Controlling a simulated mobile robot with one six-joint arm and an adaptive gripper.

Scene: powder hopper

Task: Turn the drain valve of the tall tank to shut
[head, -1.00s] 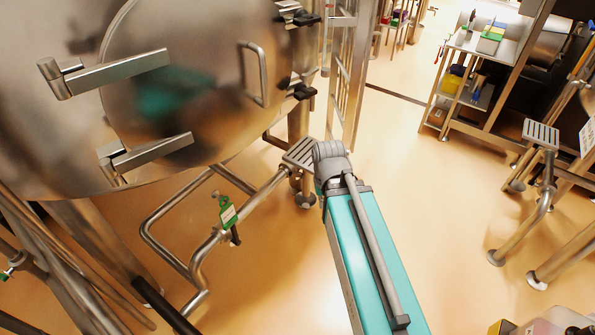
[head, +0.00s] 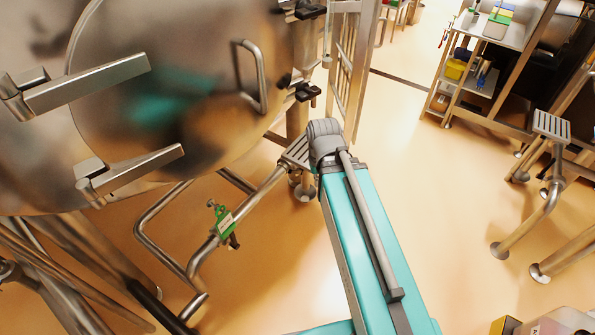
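The tall tank (head: 190,110) fills the upper left of the head view, a polished steel vessel with a round door, a handle and two hinge arms. Below it a steel pipe (head: 163,246) bends down and along near the floor. A small valve with a green tag (head: 224,220) sits on this pipe, left of my teal arm link. The tag partly covers it, so I cannot tell how its handle is turned. My gripper is not in view; only a teal link of my arm with a grey joint shows.
A steel step (head: 298,150) stands just beyond my arm's grey joint. A ladder frame (head: 349,60) rises behind it. A shelf rack (head: 480,75) with bins is at the upper right, and another step (head: 552,127) stands at the right.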

